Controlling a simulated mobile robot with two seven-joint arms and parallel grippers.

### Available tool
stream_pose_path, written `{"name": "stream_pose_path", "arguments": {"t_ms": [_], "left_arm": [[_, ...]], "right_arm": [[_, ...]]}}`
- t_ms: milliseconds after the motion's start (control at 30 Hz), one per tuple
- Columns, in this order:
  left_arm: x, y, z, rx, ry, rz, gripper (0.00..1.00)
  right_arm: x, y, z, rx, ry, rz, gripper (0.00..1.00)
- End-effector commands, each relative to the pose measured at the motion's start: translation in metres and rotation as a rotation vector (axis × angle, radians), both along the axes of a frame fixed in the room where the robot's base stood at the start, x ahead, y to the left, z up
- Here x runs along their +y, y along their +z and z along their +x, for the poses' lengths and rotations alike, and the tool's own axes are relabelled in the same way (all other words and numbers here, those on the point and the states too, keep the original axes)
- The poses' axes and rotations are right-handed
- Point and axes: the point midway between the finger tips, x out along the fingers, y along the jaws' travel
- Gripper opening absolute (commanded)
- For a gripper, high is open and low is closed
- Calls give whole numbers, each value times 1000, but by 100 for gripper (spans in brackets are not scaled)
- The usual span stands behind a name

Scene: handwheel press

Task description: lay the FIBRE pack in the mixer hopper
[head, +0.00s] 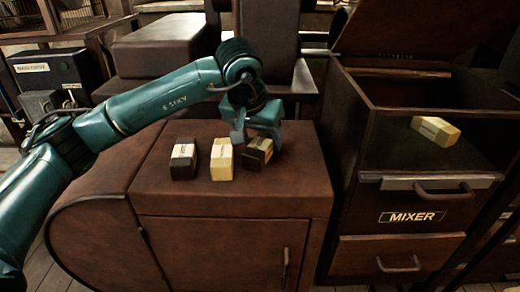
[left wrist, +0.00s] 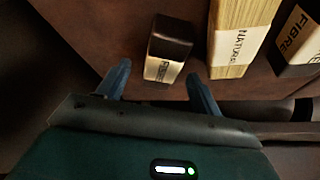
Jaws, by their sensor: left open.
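On the brown cabinet top stand two dark packs with pale labels, one at the left (head: 184,160) and one at the right (head: 260,149), with a cream pack (head: 222,160) between them. My left gripper (head: 259,135) is open over the right dark pack. In the left wrist view, that dark pack (left wrist: 168,48) lies ahead of the open fingers (left wrist: 157,72); its label is small and hard to read. The other dark pack (left wrist: 302,38) reads FIBRE, and the cream pack (left wrist: 242,38) reads NATURE or similar. The open-topped mixer hopper (head: 345,125) is at the right.
A cream pack (head: 436,131) lies inside the hopper, its label too small to read. The hopper lid (head: 400,30) stands raised behind it. The MIXER drawer front (head: 415,216) has a handle. A dark box (head: 48,75) stands at the far left.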

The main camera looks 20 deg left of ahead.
Motion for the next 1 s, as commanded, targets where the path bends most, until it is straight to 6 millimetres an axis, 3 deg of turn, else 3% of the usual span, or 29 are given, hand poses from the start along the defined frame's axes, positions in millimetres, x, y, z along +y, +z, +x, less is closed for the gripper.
{"name": "stream_pose_path", "arguments": {"t_ms": [133,267,1000], "left_arm": [[1,-22,10,5,1,-1,65],[1,-32,15,2,1,0,65],[1,-37,15,0,1,0,64]], "right_arm": [[0,-1,0,12,3,-2,36],[1,-4,0,19,5,-4,36],[2,-5,1,7,6,0,36]]}}
